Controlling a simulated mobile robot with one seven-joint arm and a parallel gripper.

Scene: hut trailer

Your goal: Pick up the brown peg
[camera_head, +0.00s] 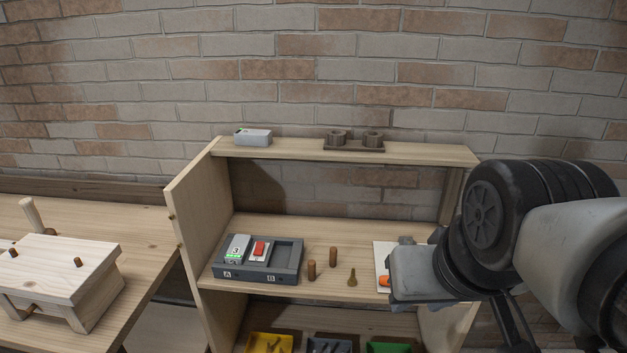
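Two brown pegs stand upright on the middle shelf, a front one (311,270) and a rear one (333,257) slightly to its right. Two more small brown pegs, a left one (13,252) and a right one (77,262), stick up from the pale wooden block stand on the left bench. I cannot tell which peg the task means. My gripper (392,272) is at the right of the middle shelf, apart from and to the right of the shelf pegs. Its fingers are not clear enough to show whether it is open or shut.
A dark tray (291,275) with a grey box and a red switch is left of the shelf pegs. A small brass-coloured piece (352,277) stands to their right. A white plate (381,254) is partly behind my gripper. Coloured bins, including a yellow one (270,343), sit below.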

